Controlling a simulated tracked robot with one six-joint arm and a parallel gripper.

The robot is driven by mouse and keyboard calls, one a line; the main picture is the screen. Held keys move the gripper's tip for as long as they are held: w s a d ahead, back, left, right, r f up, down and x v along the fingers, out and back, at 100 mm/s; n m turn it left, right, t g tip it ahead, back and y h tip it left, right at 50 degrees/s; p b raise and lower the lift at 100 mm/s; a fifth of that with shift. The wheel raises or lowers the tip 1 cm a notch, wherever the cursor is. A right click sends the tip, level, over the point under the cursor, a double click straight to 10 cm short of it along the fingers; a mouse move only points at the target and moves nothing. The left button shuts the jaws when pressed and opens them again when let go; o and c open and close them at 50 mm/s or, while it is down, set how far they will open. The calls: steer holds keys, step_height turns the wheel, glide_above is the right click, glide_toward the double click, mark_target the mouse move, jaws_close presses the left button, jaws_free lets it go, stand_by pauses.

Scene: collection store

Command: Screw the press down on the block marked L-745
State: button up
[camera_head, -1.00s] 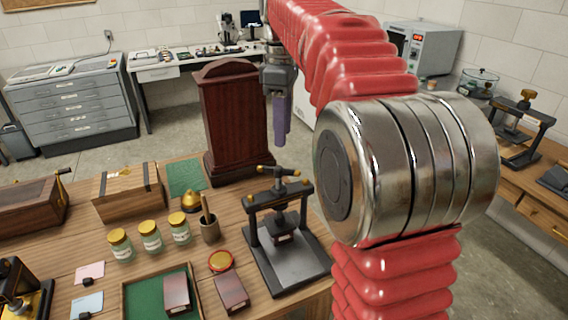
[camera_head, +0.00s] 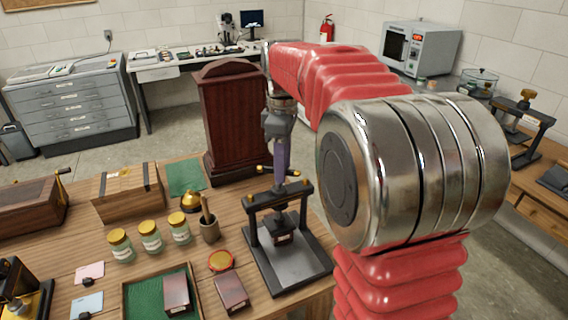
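A dark screw press (camera_head: 289,262) stands on the wooden table. It has a black crossbar frame, a grey base and a T-handle (camera_head: 265,169) with brass-coloured ends. A small dark piece with a pale label (camera_head: 284,238) shows under its screw; I cannot read the label. My gripper (camera_head: 280,172) points down with its purple fingers at the handle's middle, overlapping it in view; contact and finger gap are unclear. Two dark red-brown blocks, one in the green-lined tray (camera_head: 177,291) and one beside it (camera_head: 231,291), show no readable marking.
A tall dark wooden case (camera_head: 232,125) stands just behind the press. A pot with a tool (camera_head: 209,231), a red-rimmed round dish (camera_head: 221,261) and labelled jars (camera_head: 151,237) are to its left. Another press (camera_head: 520,135) stands on the right-hand bench.

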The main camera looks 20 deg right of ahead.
jaws_close()
steer(key=shift+d, duration=0.1)
stand_by(0.4)
steer(key=shift+m, duration=0.5)
steer(key=m, duration=0.5)
steer(key=shift+s+a+m, duration=0.15)
steer(key=shift+a+m, duration=0.15)
steer(key=shift+a, duration=0.05)
steer(key=m, duration=0.6)
steer(key=shift+a+m, duration=0.35)
steer(key=shift+m, duration=0.05)
steer(key=shift+s, duration=0.1)
stand_by(0.3)
jaws_free()
